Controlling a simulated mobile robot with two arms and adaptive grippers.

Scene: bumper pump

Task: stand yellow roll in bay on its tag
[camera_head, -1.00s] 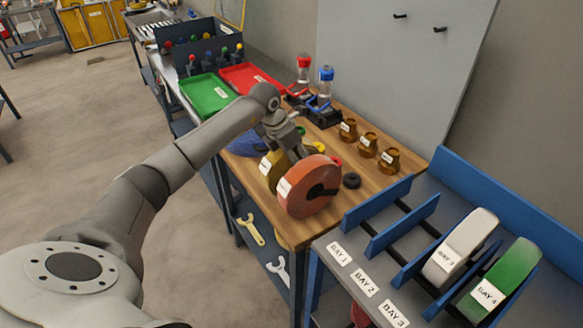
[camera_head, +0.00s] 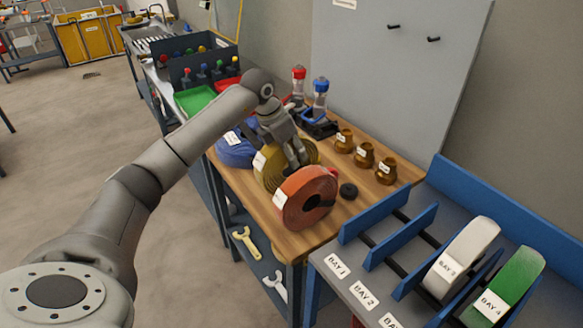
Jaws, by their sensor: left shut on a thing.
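The yellow roll (camera_head: 268,180) stands on edge on the wooden bench, between a blue roll (camera_head: 236,152) and an orange roll (camera_head: 306,199). Its white tag (camera_head: 260,161) faces front left; I cannot read it. My left gripper (camera_head: 297,160) is shut on the yellow roll at its upper part, just behind the orange roll, which hides part of the yellow roll. The rack (camera_head: 347,283) at the lower right has bays marked by labels. Bay 1 (camera_head: 336,265) and bay 2 (camera_head: 363,295) look empty. My right gripper is not in view.
A white roll (camera_head: 468,249) and a green roll (camera_head: 515,282) stand in the rack's right bays, between blue dividers (camera_head: 375,214). Several brass fittings (camera_head: 364,156), a black ring (camera_head: 348,190) and two capped bottles (camera_head: 320,92) are on the bench. A grey panel (camera_head: 400,85) rises behind.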

